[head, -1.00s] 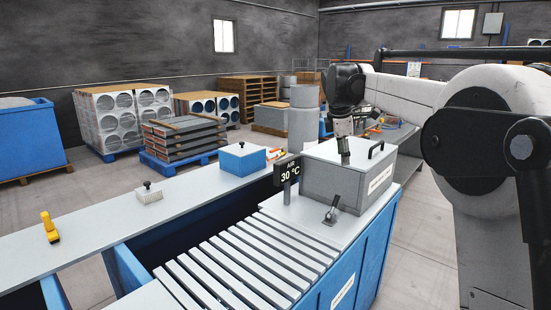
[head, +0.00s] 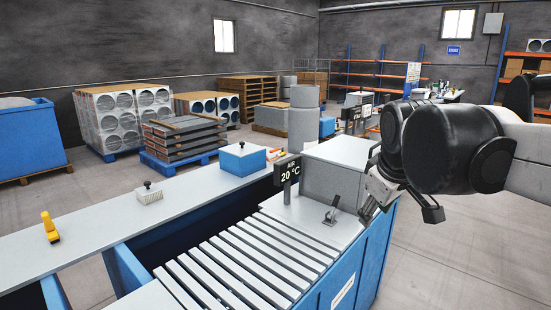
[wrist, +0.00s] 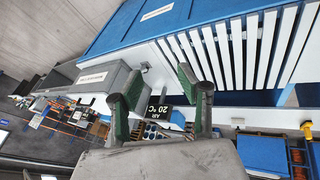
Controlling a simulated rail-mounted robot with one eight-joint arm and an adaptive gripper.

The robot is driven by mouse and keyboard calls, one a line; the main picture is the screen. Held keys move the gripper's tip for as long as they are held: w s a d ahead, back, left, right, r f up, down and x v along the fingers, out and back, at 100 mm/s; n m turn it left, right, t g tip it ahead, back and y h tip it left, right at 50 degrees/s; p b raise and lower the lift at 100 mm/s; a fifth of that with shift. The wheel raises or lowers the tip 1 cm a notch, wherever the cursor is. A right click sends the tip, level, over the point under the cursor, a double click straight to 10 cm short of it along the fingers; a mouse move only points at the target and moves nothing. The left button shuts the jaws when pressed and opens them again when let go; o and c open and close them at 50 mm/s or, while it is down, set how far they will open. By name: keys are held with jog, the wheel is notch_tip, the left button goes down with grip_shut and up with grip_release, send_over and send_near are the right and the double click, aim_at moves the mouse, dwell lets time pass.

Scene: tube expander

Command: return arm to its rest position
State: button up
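My gripper (head: 375,195) hangs beside the right side of the grey box in the head view, at the end of my bent arm. In the wrist view its two green-padded fingers (wrist: 160,78) stand apart with nothing between them. The gripper is open and empty.
The grey box (head: 326,180) stands on the blue bench, with a small lever (head: 332,211) before it. A sign reading AIR 20 °C (head: 288,172) and slatted rollers (head: 235,255) lie left of it. Floor at the right is clear.

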jog(key=s+f+m+t, duration=0.1)
jog(key=s+f+m, duration=0.5)
jog(key=s+f, duration=0.6)
jog(key=s, duration=0.4)
jog(key=shift+a+m+y, duration=0.3)
jog(key=shift+a+y, duration=0.1)
jog(key=shift+f, duration=0.1)
jog(key=shift+c, duration=0.5)
